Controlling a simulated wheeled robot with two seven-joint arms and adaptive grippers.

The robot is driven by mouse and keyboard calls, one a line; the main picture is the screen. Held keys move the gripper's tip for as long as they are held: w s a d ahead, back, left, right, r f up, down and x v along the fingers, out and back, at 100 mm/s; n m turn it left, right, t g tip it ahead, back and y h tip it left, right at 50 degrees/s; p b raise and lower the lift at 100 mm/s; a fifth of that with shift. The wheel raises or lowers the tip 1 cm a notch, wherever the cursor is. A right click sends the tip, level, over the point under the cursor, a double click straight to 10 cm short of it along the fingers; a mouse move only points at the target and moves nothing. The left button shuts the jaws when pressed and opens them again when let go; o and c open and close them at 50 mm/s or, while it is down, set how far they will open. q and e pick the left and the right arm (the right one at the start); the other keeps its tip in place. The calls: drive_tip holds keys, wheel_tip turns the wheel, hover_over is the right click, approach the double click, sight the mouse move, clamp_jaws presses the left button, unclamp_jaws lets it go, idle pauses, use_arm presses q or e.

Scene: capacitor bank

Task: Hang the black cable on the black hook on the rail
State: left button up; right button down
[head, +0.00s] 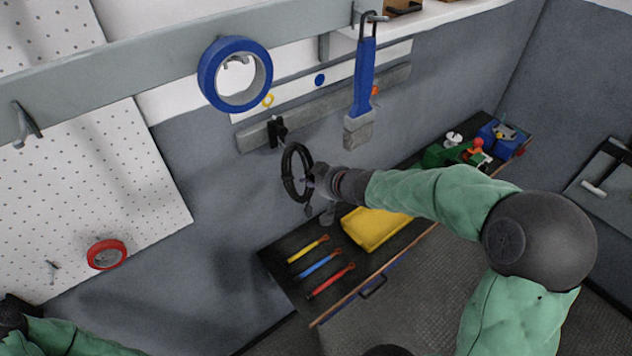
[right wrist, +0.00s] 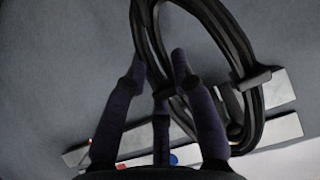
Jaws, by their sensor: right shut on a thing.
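The black cable (head: 288,171) is a coiled loop in the middle of the head view. My right gripper (head: 318,183) is shut on its right side and holds it upright off the wall. The black hook (head: 277,132) sits on the grey rail (head: 330,108), just above and left of the coil's top. I cannot tell whether coil and hook touch. In the right wrist view the cable (right wrist: 235,35) runs past the dark fingers (right wrist: 160,90), with the rail (right wrist: 285,128) behind.
A blue tape roll (head: 207,75) and a blue-handled brush (head: 364,80) hang from the upper grey beam (head: 110,82), near the rail. A red tape roll (head: 94,254) hangs on the pegboard.

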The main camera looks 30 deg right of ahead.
drive_tip(key=w, duration=0.2)
drive_tip(key=w+f+b, duration=0.1)
drive_tip(key=w, duration=0.1)
drive_tip(key=shift+w+a+f, duration=0.1)
drive_tip(key=shift+w+a, duration=0.05)
drive_tip(key=shift+a, duration=0.05)
idle(0.5)
drive_tip(key=shift+a+f+b, duration=0.1)
drive_tip(key=shift+f+b, duration=0.1)
drive_tip(key=shift+b, duration=0.1)
idle(0.3)
